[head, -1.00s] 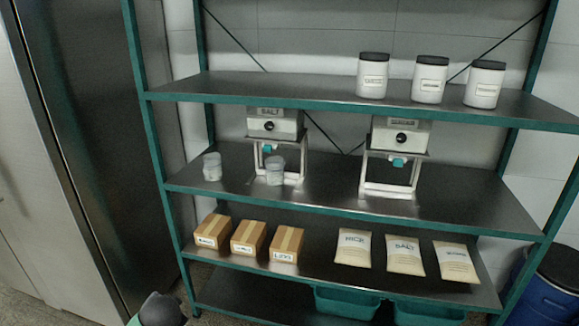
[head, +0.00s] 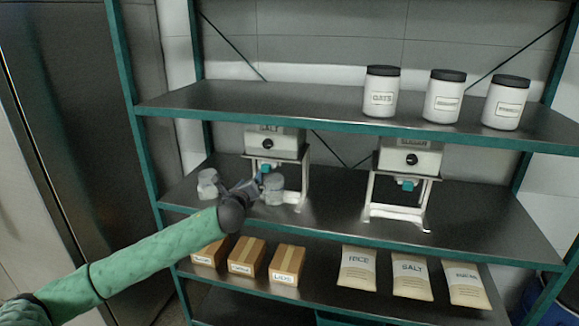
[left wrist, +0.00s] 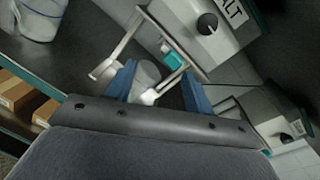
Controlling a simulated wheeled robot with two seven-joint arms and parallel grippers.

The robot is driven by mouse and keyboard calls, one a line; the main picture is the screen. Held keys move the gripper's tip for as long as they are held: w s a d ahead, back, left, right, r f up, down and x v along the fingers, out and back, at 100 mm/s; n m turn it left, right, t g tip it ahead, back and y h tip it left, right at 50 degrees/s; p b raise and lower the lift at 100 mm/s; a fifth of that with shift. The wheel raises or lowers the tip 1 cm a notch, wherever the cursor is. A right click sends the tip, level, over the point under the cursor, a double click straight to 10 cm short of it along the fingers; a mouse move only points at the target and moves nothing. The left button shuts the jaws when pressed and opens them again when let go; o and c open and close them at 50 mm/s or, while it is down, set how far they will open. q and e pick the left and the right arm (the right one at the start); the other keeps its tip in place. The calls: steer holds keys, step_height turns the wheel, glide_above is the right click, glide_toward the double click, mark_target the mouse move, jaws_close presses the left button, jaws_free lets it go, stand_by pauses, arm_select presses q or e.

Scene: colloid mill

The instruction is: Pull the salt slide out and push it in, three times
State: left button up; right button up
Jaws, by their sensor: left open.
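The salt dispenser (head: 277,143) is a white box with a black knob on a white stand on the middle shelf. Its teal slide (head: 266,169) shows below the box, and also in the left wrist view (left wrist: 173,61). My left gripper (head: 259,181) is in front of the stand. In the left wrist view its blue fingers (left wrist: 160,84) are open and apart, with the jar and the teal slide seen beyond and between them. I cannot tell whether they touch anything. My right gripper is not in view.
Another dispenser (head: 409,157) stands to the right on the middle shelf (head: 335,200). White canisters (head: 381,92) are on the shelf above; boxes (head: 287,265) and bags (head: 358,269) are below.

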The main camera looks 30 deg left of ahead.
mark_target(265, 167)
arm_select(q)
steer(key=w+m+p, duration=0.1)
steer(key=w+m, duration=0.1)
steer(key=w+m+p, duration=0.1)
steer(key=w+m, duration=0.1)
steer(key=w+r+m+t+h+p, duration=0.1)
steer(key=w+m, duration=0.2)
steer(key=shift+d, duration=0.15)
steer(key=shift+w+f+h, duration=0.1)
steer(key=shift+w+h, duration=0.2)
steer(key=shift+w, duration=0.3)
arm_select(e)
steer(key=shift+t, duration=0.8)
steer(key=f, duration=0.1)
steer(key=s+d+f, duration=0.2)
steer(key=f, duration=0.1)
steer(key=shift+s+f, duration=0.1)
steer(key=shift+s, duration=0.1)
arm_select(q)
steer(key=shift+c, duration=0.4)
